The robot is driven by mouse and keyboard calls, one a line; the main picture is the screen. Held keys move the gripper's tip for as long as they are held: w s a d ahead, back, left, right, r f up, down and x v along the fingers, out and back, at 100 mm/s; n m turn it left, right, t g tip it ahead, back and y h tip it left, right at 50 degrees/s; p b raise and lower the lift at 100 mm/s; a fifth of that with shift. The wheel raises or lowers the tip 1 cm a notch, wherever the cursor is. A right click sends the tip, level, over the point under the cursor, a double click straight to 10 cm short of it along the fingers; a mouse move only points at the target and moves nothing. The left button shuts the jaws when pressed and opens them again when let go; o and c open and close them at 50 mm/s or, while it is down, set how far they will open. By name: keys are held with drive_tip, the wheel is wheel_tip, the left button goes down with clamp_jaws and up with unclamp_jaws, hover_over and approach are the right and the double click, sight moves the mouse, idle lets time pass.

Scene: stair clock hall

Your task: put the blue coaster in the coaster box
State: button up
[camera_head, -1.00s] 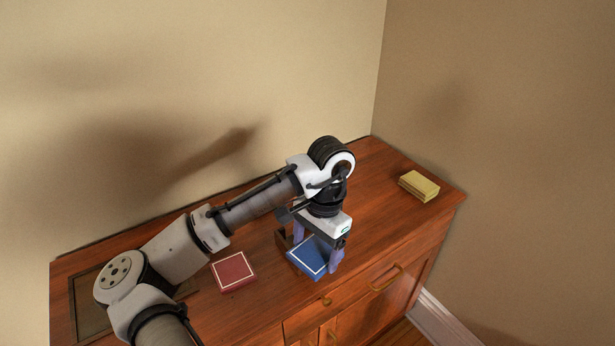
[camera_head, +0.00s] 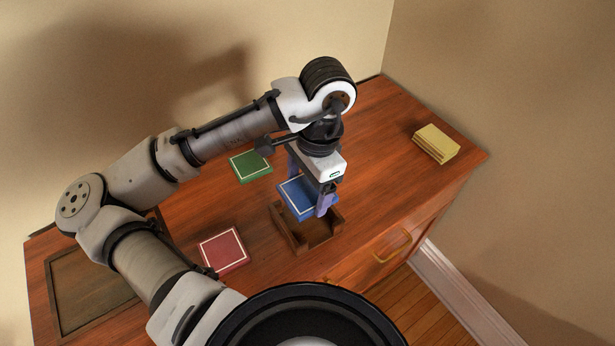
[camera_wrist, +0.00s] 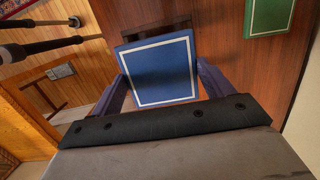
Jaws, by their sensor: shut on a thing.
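The blue coaster (camera_head: 297,198) is square with a white border line. My gripper (camera_head: 308,194) is shut on it, with a finger on each side. In the wrist view the blue coaster (camera_wrist: 158,70) lies flat between the two fingers (camera_wrist: 160,88). The coaster box (camera_head: 312,232) is a dark brown wooden tray, open at the top, on the cabinet top. The coaster is held above the box and covers its far left part. In the wrist view a bit of the box (camera_wrist: 150,14) shows past the coaster's edge; the rest is hidden.
A red coaster (camera_head: 223,250) lies left of the box and a green coaster (camera_head: 250,166) lies behind it on the cabinet top (camera_head: 375,160). A yellow block-like stack (camera_head: 436,143) sits at the far right. A dark framed panel (camera_head: 88,290) lies at the left.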

drive_tip(key=shift+f+b, duration=2.2)
drive_tip(key=shift+f, duration=0.1)
drive_tip(key=shift+f+b, duration=1.15)
drive_tip(key=shift+f, duration=0.8)
drive_tip(key=o, duration=1)
drive_tip(key=shift+o, duration=0.2)
drive_tip(key=shift+r, duration=0.15)
drive_tip(key=r, duration=0.4)
drive_tip(key=d+r, duration=0.1)
drive_tip(key=r, duration=0.4)
drive_tip(key=w+d+r, duration=0.1)
drive_tip(key=r, duration=0.3)
drive_tip(key=shift+r+p, duration=0.2)
drive_tip(key=shift+p, duration=0.2)
drive_tip(key=shift+w+a, duration=0.1)
